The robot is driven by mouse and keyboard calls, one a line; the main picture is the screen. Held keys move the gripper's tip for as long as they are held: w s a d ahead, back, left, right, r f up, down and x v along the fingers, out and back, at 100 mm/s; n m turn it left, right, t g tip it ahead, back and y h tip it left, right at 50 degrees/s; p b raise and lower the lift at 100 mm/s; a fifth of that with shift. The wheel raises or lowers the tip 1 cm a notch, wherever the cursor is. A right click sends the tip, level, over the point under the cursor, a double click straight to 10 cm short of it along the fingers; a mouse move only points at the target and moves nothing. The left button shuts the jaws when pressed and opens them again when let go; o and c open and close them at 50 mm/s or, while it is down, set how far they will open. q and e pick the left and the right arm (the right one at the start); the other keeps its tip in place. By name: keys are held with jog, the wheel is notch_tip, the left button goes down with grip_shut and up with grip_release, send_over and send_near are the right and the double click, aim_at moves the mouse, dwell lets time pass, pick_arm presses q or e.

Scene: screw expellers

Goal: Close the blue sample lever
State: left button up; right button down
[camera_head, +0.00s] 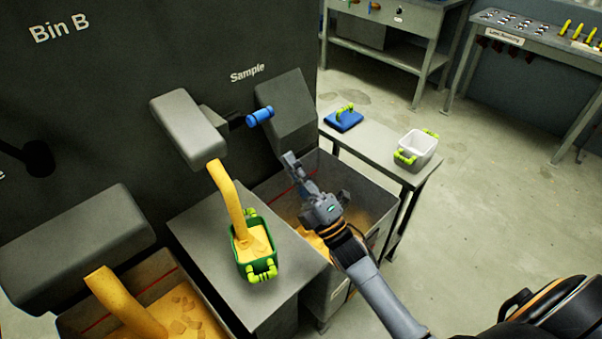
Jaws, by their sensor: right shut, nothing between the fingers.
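The blue sample lever (260,117) sticks out from the dark machine wall beside a grey chute, below the word "Sample". Yellow material pours from the grey sample spout (189,128) into a green container (242,263) with light green handles. My right gripper (289,158) is shut and empty. It is below and slightly right of the lever in the picture, apart from it. My left gripper is not in view.
The green container stands on a grey stand (208,262). A larger bin (372,205) is under my right arm. A side table (378,143) holds a blue lid (343,121) and a white container (416,147). Another yellow stream falls at lower left.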

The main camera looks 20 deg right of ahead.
aim_at(264, 117)
jog(key=p+x, duration=0.2)
jog(key=x, duration=0.6)
jog(key=r+g+p, duration=0.1)
jog(key=r+p, duration=0.1)
jog(key=p, duration=0.2)
jog(key=w+r+g+h+p, duration=0.1)
jog(key=r+p, duration=0.1)
jog(key=p, duration=0.2)
jog(key=r+g+p, duration=0.2)
jog(key=p, duration=0.2)
jog(key=shift+w+a+p, duration=0.35)
jog(key=shift+w, duration=0.05)
jog(key=shift+h, duration=0.3)
jog(key=x, duration=0.4)
jog(key=shift+r+p, duration=0.3)
jog(key=shift+r, duration=0.15)
jog(key=shift+w+a+r, duration=0.15)
jog(key=shift+w+r, duration=0.2)
jog(key=shift+w, duration=0.1)
jog(key=shift+w+a+r, duration=0.2)
jog(key=shift+w+r, duration=0.15)
jog(key=shift+w, duration=0.1)
jog(key=shift+d, duration=0.1)
